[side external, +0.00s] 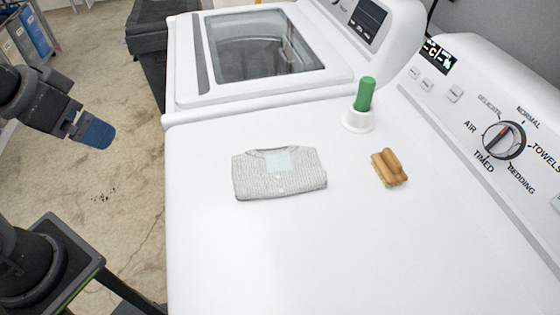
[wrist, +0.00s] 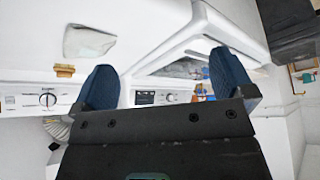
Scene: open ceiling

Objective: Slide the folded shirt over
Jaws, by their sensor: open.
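The folded shirt (side external: 279,176) is grey with a pale blue patch at the collar. It lies flat on the white dryer top (side external: 300,255), left of centre. In the wrist view the folded shirt (wrist: 88,42) shows at the upper left, beyond the fingers. My gripper (side external: 97,132) is off the dryer's left side in the side view, well apart from the shirt. In the wrist view my gripper (wrist: 166,88) has its two blue fingers spread wide with nothing between them.
A wooden brush (side external: 389,168) and a green-handled thing in a white base (side external: 362,108) stand right of the shirt. The control panel (side external: 490,120) rises along the right. A washer with a glass lid (side external: 262,45) adjoins behind. The dryer's front area is clear.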

